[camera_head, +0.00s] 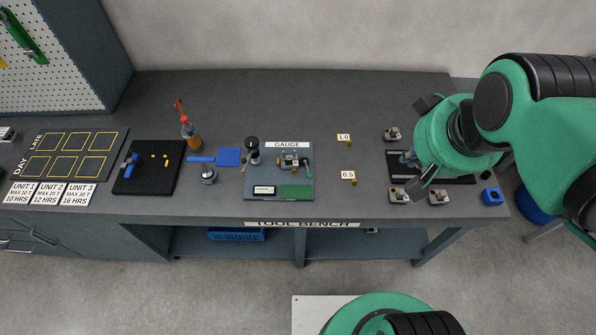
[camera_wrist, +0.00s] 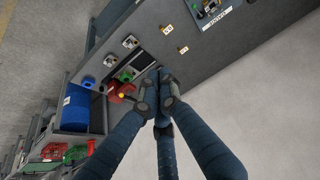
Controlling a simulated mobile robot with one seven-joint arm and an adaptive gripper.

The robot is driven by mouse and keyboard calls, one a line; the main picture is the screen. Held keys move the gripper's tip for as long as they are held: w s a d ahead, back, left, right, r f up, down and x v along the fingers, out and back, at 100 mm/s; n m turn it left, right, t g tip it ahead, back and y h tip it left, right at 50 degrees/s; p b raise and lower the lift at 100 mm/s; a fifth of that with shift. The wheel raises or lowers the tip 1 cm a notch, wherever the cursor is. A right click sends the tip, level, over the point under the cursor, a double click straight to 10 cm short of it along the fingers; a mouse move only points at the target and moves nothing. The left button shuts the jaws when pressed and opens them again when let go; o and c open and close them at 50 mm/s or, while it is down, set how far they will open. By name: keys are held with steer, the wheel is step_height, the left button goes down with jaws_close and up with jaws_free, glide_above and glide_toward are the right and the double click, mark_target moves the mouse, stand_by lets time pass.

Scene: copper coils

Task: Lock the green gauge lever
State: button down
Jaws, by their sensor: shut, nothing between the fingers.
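In the head view the gauge (camera_head: 290,178) is a grey plate with a white "GAUGE" label, fixed near the middle of the bench. I cannot tell whether the lever is locked. In the wrist view the gauge plate (camera_wrist: 210,10) is only partly in view at the top edge. My gripper (camera_wrist: 157,92) is shut and empty, above the right end of the bench and well to the right of the gauge in the head view. My arm hides part of the bench there.
Tags "1.0" (camera_head: 343,138) and "0.5" (camera_head: 348,176) lie between.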

steer(key=w+a+f+n+g+h, duration=0.1)
steer(key=w+a+f+n+g, duration=0.1)
steer(key=w+a+f+n, duration=0.25)
steer(key=w+a+f+n+g, duration=0.1)
steer(key=w+a+f, duration=0.2)
steer(key=w+a, duration=0.35)
steer(key=w+a+f+n+g+h, duration=0.1)
steer(key=w+a+f+n+g, duration=0.15)
steer(key=w, duration=0.55)
steer(key=w+a+f+n+h, duration=0.1)
steer(key=w+a+f+n, duration=0.1)
steer(key=a+f, duration=0.6)
steer(key=w+a+f+n+h+p, duration=0.1)
steer(key=a+f+n, duration=0.4)
steer(key=f, duration=0.9)
steer(key=w+a+h, duration=0.1)
steer(key=w+a, duration=0.1)
steer(key=a, duration=0.1)
steer(key=shift+w+f+g, duration=0.3)
steer(key=shift+g, duration=0.05)
steer(key=shift+f, duration=0.15)
